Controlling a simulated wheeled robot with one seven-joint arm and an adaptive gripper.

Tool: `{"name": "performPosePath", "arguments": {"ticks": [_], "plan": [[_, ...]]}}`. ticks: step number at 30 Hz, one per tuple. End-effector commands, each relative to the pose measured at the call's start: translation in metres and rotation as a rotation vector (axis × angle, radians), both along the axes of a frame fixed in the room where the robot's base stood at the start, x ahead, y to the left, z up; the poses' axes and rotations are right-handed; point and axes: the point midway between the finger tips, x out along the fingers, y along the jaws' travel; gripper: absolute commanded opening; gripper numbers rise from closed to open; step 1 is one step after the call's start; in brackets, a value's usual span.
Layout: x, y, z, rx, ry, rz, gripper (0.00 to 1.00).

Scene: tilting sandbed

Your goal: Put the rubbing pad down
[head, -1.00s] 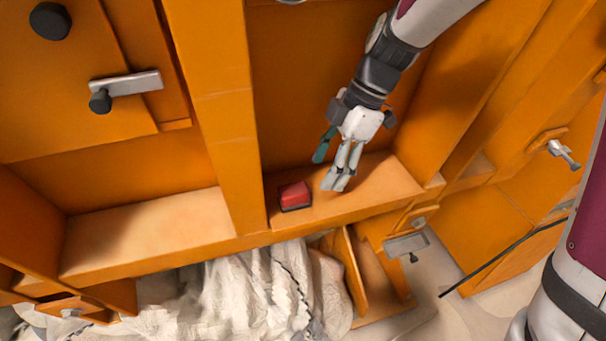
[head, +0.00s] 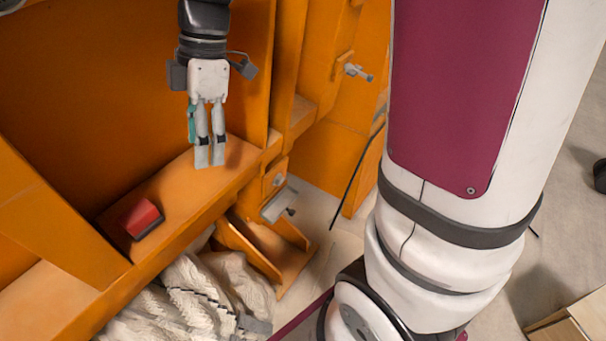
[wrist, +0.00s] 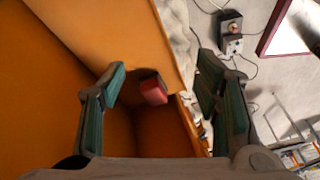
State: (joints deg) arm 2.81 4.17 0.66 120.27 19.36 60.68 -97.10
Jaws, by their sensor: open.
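The rubbing pad, a red block with a dark base (head: 142,218), rests on an orange wooden ledge (head: 190,188) inside a compartment of the sandbed frame. In the wrist view the red pad (wrist: 152,90) shows beyond my fingers, apart from them. My gripper (head: 210,165) points down over the right part of the ledge, to the right of the pad and not touching it. In the wrist view its green-lined fingers (wrist: 160,85) are wide apart with nothing between them.
Below the ledge hangs crumpled pale cloth (head: 200,300), beside an orange bracket with a grey metal latch (head: 277,206). Another latch (head: 356,72) is on the frame further right. A light wooden box (head: 570,325) stands at the lower right.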

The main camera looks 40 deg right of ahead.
Motion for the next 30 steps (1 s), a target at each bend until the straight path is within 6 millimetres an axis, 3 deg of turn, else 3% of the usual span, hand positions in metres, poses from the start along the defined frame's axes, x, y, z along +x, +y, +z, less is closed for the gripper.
{"name": "performPosePath", "arguments": {"ticks": [1, 6, 15, 21, 30], "plan": [[-0.017, -0.003, 0.013, -0.025, 0.002, -0.091, 0.57], [-0.074, -0.016, 0.039, -0.099, 0.028, -0.455, 0.57], [-0.167, -0.041, 0.050, -0.144, 0.022, -1.109, 0.57], [-0.201, -0.053, 0.044, -0.122, 0.009, -1.402, 0.57], [-0.209, -0.056, 0.041, -0.112, 0.008, -1.492, 0.57]]}}
